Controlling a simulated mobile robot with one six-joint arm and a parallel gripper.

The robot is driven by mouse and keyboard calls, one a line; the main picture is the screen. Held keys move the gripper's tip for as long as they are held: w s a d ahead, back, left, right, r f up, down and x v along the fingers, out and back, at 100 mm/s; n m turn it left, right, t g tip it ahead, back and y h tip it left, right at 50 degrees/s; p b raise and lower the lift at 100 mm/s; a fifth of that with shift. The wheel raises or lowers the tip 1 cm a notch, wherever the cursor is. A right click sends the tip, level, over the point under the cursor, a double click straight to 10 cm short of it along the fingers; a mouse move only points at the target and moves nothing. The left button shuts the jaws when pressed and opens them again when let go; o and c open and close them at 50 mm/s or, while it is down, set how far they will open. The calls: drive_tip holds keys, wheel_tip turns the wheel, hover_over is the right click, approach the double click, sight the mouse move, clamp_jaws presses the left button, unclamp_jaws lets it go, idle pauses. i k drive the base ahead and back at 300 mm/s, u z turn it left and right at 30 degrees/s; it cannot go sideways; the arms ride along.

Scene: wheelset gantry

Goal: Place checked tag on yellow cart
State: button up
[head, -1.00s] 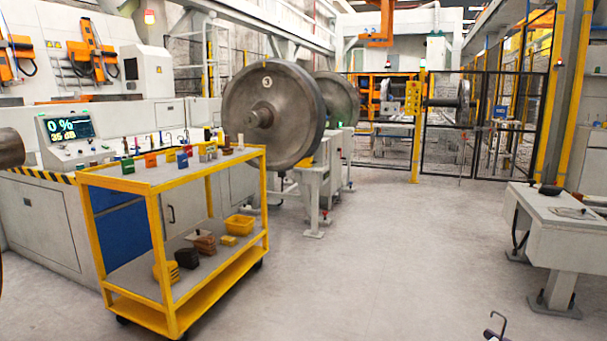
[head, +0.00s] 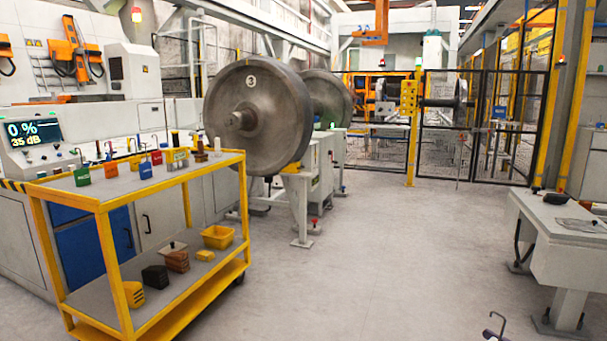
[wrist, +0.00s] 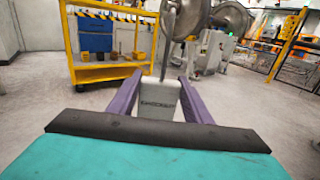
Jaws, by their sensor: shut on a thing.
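My gripper (wrist: 160,82) has purple fingers, shut on a pale grey tag (wrist: 160,108) with dark lettering too small to read surely. The tag stands between the fingers with a thin metal hook above it. In the head view only the hook (head: 499,322) and a bit of purple show at the bottom right edge. The yellow cart (head: 105,240) stands at the left with a grey top shelf; it also shows in the wrist view (wrist: 100,74), ahead and left of my gripper. The tag is apart from the cart.
Several coloured tags, among them a green one (head: 82,177) and a blue one (head: 146,170), stand on the cart's top shelf. Its lower shelf holds a yellow bin (head: 217,237) and blocks. A wheelset (head: 258,118) stands behind. A grey table (head: 560,232) is at right; the middle floor is clear.

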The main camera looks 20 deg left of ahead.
sight(113, 191)
drive_tip(key=u, duration=0.05)
drive_tip(key=i, duration=1.45)
drive_tip(key=u, duration=0.35)
drive_tip(key=k, duration=0.15)
drive_tip(key=u, duration=2.5)
